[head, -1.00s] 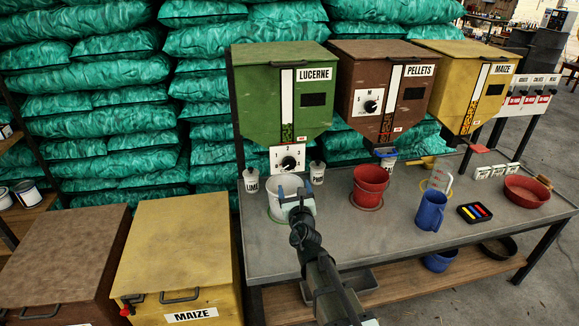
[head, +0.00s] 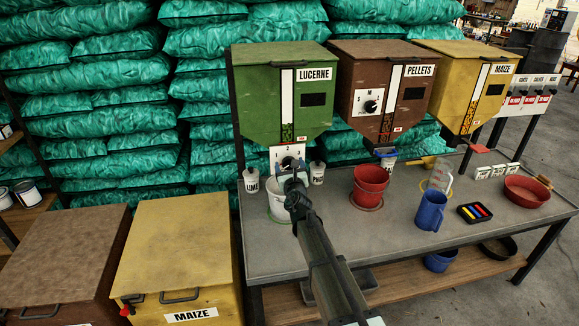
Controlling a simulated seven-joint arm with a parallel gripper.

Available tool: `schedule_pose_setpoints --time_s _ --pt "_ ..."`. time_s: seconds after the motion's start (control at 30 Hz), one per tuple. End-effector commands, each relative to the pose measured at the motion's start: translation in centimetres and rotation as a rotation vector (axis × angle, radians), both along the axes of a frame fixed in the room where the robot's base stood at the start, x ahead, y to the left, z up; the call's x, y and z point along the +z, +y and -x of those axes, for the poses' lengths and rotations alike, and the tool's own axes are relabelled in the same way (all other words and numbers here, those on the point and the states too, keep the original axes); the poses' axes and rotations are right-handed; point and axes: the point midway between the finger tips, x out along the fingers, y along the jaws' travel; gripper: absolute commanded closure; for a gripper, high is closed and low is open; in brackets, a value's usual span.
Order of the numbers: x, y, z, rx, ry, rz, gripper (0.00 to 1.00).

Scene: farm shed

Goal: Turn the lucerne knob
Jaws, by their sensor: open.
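The lucerne hopper (head: 262,106) is green and stands at the left of the bench's back row. Its white dial plate (head: 276,152) hangs below it, with a black lucerne knob (head: 288,162) that is partly hidden. My gripper (head: 289,168) is open right at the knob, with its fingers around or just in front of it; I cannot tell whether they touch it. The lower part of the dial is hidden behind my gripper. A white bucket (head: 274,205) stands under the hopper, partly behind my arm.
Small white pots labelled LIME (head: 251,180) and another (head: 317,173) flank the dial closely. A red bucket (head: 370,183), a blue jug (head: 431,211) and a red pan (head: 527,191) stand to the right. The bench's front left (head: 265,255) is bare.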

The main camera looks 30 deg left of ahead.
Motion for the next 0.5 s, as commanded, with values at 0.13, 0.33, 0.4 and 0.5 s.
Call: schedule_pose_setpoints --time_s 0.13,0.33,0.4,0.5 --pt "0.0 0.38 -0.44 0.0 0.0 0.0 0.21" --pt "-0.01 0.33 -0.39 0.0 0.0 0.0 0.21" --pt "-0.01 0.34 -0.38 0.0 0.0 0.0 0.28" --pt "-0.01 0.34 -0.38 0.0 0.0 0.0 0.37"
